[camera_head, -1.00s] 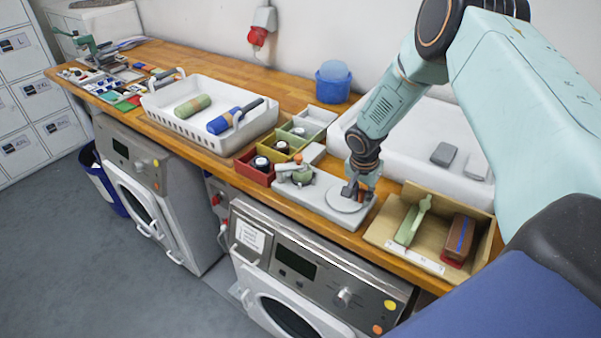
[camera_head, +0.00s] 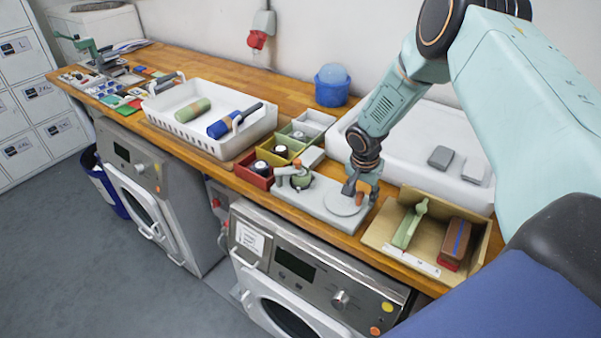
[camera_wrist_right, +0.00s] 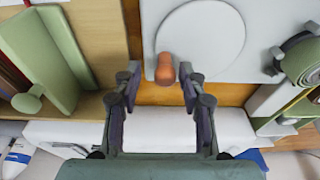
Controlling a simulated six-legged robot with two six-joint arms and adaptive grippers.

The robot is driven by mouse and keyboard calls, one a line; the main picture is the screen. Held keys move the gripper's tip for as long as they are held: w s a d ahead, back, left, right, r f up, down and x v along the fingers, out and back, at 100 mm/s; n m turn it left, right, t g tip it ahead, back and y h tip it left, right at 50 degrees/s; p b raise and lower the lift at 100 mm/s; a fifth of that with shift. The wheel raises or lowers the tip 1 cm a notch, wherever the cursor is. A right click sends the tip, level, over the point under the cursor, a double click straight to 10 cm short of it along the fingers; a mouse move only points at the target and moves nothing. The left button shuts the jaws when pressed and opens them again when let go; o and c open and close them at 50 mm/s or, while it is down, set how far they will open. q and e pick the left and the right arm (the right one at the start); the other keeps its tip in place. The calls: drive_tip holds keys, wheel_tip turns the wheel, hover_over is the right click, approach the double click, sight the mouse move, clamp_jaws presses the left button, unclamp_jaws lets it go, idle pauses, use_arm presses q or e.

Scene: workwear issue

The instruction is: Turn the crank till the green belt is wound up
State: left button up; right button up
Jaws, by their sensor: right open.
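The winder is a pale base plate (camera_head: 316,207) at the bench's front edge. A green belt roll (camera_head: 300,181) sits at its left end, and a round crank disc (camera_head: 343,204) at its right end. The roll also shows at the right of the wrist view (camera_wrist_right: 304,62). An orange crank knob (camera_wrist_right: 165,68) stands at the disc's edge. My right gripper (camera_head: 362,193) is over the disc, its fingers open. In the wrist view the knob is between the two fingertips (camera_wrist_right: 160,73), with gaps on both sides. My left gripper is not in view.
A cardboard tray (camera_head: 382,232) with a green piece and a brown block is right of the winder. Small coloured bins (camera_head: 254,179) stand left, beyond them a white basket (camera_head: 190,139). A white basin (camera_head: 405,165) lies behind. Washing machines (camera_head: 300,270) are below.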

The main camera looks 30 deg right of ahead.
drive_tip(key=shift+s+r+p, duration=0.1)
drive_tip(key=shift+r+p, duration=0.25)
drive_tip(key=shift+r, duration=0.95)
drive_tip(key=shift+w+r+b, duration=0.2)
drive_tip(key=shift+r+b, duration=0.1)
drive_tip(key=shift+r, duration=1)
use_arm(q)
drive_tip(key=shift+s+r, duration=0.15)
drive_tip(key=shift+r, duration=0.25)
use_arm(e)
drive_tip(key=shift+s+r, duration=0.25)
drive_tip(key=shift+r, duration=0.3)
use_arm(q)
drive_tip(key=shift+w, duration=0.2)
use_arm(e)
drive_tip(key=shift+w+f, duration=0.1)
drive_tip(key=shift+w, duration=0.1)
